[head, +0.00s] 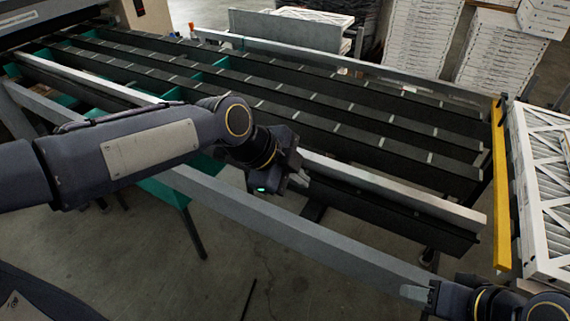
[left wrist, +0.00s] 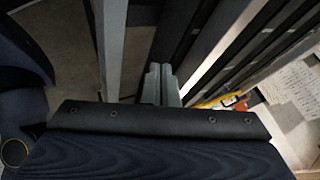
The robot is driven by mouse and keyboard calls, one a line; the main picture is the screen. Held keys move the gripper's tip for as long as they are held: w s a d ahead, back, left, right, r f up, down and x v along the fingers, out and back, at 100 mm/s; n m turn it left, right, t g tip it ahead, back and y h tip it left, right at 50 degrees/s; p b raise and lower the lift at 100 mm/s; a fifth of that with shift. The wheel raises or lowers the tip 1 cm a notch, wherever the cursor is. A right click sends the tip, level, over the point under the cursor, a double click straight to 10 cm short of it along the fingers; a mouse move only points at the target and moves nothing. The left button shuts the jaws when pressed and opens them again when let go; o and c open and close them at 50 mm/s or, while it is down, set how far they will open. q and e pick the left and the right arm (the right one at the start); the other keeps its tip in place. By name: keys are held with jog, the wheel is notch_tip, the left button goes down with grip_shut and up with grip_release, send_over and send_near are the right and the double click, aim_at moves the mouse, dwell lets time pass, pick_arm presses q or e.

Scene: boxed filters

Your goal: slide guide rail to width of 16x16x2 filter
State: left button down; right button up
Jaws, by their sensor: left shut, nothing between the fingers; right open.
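The guide rail (head: 395,193) is a long pale metal bar running lengthwise along the near side of the black conveyor strips. My left arm crosses in front of its middle. My left gripper (head: 292,181) is at the rail's near side; its fingertips are hard to make out there. In the left wrist view its grey fingers (left wrist: 160,84) are shut together and empty, with the pale rail (left wrist: 216,45) just to their right. Contact cannot be told. My right gripper (head: 416,293) is open and empty at the lower right. White-framed pleated filters (head: 548,190) stand at the right edge.
A grey frame beam (head: 290,222) runs along the near side, left of the fingers in the left wrist view (left wrist: 112,45). A yellow bar (head: 501,190) closes the conveyor's right end. Stacked white boxes (head: 413,40) stand behind. A grey rail (head: 330,62) lines the far side.

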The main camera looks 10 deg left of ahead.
pick_arm(q)
jog(key=w+d, duration=0.1)
jog(key=w+f, duration=0.1)
jog(key=w, duration=0.1)
jog(key=w+d+p, duration=0.1)
jog(key=shift+w+d+f, duration=0.15)
jog(key=shift+d+f, duration=0.2)
jog(key=shift+f, duration=0.05)
pick_arm(e)
jog(key=shift+r, duration=0.65)
pick_arm(q)
jog(key=w+d, duration=0.4)
jog(key=w, duration=0.6)
jog(key=shift+w+d, duration=0.15)
pick_arm(e)
jog(key=shift+w+d, duration=0.35)
jog(key=shift+w, duration=0.55)
